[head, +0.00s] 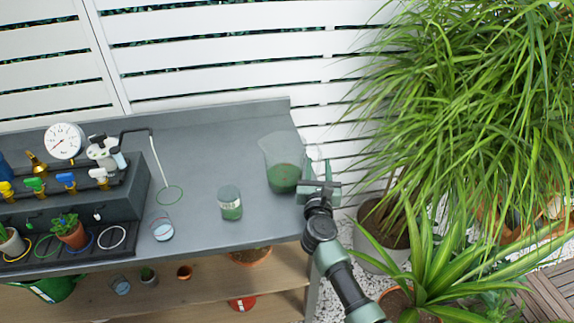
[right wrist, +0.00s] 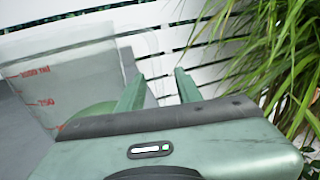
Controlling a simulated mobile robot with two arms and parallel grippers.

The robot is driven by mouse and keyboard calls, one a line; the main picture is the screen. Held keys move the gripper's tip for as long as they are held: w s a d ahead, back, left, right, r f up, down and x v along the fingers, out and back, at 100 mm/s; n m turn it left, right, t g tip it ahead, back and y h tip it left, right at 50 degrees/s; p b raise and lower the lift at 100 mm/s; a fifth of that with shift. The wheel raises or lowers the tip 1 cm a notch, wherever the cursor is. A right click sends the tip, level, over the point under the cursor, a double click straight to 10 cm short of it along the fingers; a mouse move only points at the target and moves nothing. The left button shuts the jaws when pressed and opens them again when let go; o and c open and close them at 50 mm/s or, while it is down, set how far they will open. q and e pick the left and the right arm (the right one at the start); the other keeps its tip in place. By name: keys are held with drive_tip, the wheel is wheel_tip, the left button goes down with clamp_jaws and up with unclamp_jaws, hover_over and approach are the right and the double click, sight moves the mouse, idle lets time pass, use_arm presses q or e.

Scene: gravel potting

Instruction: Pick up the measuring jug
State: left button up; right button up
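The measuring jug (head: 282,163) is a clear, tapered jug with green contents low inside. It stands upright near the right end of the grey bench. In the right wrist view the jug (right wrist: 62,85) fills the left side, with red volume marks on its wall. My right gripper (head: 318,167) is at the jug's right side, by the bench edge. Its two green fingers (right wrist: 158,88) are apart. A faint clear outline, perhaps the handle, shows near them; I cannot tell whether it is between the fingers. My left gripper is out of view.
A lidded jar (head: 230,203) and a small glass (head: 162,230) stand left of the jug on the bench (head: 200,150). A manifold with valves and a gauge (head: 64,141) is at the left. A white slatted fence is behind; leafy plants (head: 470,110) crowd the right.

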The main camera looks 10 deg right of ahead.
clamp_jaws()
idle(1.4)
